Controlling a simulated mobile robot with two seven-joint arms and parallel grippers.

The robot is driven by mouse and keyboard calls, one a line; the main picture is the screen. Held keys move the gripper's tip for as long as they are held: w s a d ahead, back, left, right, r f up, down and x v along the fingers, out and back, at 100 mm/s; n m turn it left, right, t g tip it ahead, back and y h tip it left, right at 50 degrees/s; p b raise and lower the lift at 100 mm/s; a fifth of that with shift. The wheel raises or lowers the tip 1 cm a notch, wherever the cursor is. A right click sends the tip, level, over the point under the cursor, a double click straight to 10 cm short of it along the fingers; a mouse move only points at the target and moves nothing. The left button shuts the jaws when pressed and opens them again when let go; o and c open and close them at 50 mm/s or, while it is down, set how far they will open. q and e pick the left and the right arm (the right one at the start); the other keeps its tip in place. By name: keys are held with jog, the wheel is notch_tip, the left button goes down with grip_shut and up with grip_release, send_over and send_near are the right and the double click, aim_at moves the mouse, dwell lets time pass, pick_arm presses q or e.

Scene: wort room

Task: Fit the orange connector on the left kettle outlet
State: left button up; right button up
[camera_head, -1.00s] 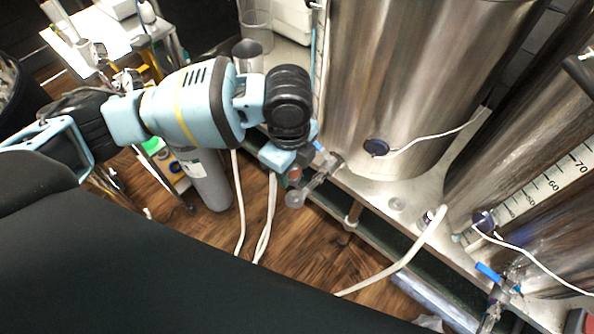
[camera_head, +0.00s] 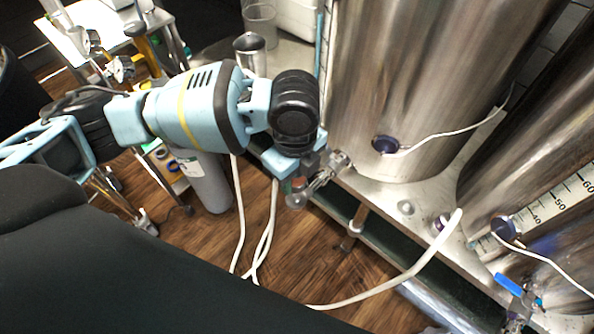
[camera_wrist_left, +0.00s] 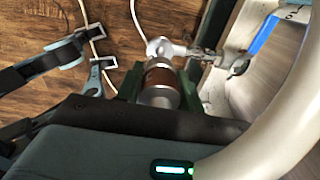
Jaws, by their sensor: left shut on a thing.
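The left kettle (camera_head: 420,75) is the tall steel vessel in the head view. Its outlet valve (camera_head: 333,168) sticks out low on its left side. In the left wrist view, the metal outlet (camera_wrist_left: 165,47) has a blue handle (camera_wrist_left: 263,34) to its right. My left gripper (camera_head: 298,184) is at the outlet's end, its fingers partly hidden by my wrist. In the wrist view, my left gripper (camera_wrist_left: 158,88) is shut on the connector (camera_wrist_left: 159,76), a metal cylinder with a brownish-orange band. The connector lies right below the outlet's end; I cannot tell whether it is seated. My right gripper is not in view.
A second vessel (camera_head: 545,130) stands at the right, with a blue-handled valve (camera_head: 508,284) below. White hoses (camera_head: 395,277) run across the floor and up to the kettle stand. A grey cylinder (camera_head: 210,185) stands below my arm. A cart (camera_head: 75,40) is at upper left.

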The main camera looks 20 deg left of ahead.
pick_arm(q)
jog(key=shift+f+b, duration=0.5)
jog(key=shift+f, duration=1.2)
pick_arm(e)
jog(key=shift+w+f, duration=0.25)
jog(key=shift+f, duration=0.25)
pick_arm(q)
jog(key=shift+p, duration=0.4)
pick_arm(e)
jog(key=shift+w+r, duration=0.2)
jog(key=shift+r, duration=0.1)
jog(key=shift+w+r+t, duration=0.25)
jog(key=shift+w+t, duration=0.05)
pick_arm(q)
jog(key=shift+p, duration=0.35)
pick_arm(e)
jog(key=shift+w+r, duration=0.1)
